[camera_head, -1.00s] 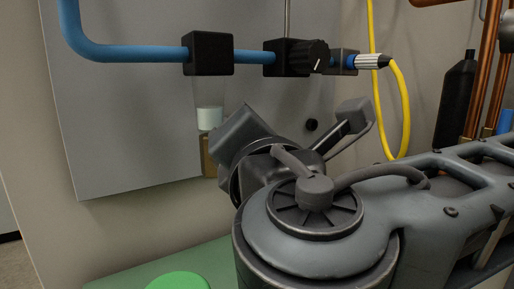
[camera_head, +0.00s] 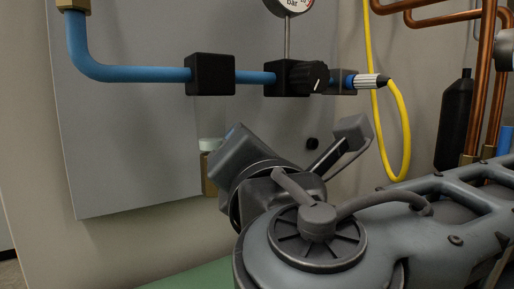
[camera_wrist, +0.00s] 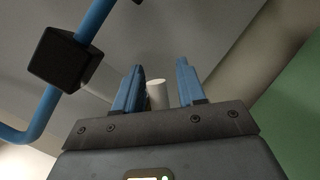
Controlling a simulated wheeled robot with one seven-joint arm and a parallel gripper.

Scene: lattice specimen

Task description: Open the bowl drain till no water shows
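The filter head is a black block (camera_head: 210,75) on the blue pipe. Under it hangs a clear bowl (camera_head: 210,118), hard to make out against the grey panel. A pale whitish band (camera_head: 210,145), seemingly water, shows low in it above a brass-coloured part (camera_head: 209,175), partly hidden by my wrist. The black block also shows in the wrist view (camera_wrist: 60,60). My gripper (camera_wrist: 159,78) has its two blue fingers apart. A pale cylinder (camera_wrist: 157,95) shows between them; I cannot tell whether they touch it. The fingertips are hidden in the head view.
A black regulator with a knob (camera_head: 316,76) sits right of the filter under a gauge (camera_head: 290,4). A yellow hose (camera_head: 403,130), copper pipes (camera_head: 485,80) and a black bottle (camera_head: 455,118) stand right. A small black knob (camera_head: 312,143) lies behind my arm.

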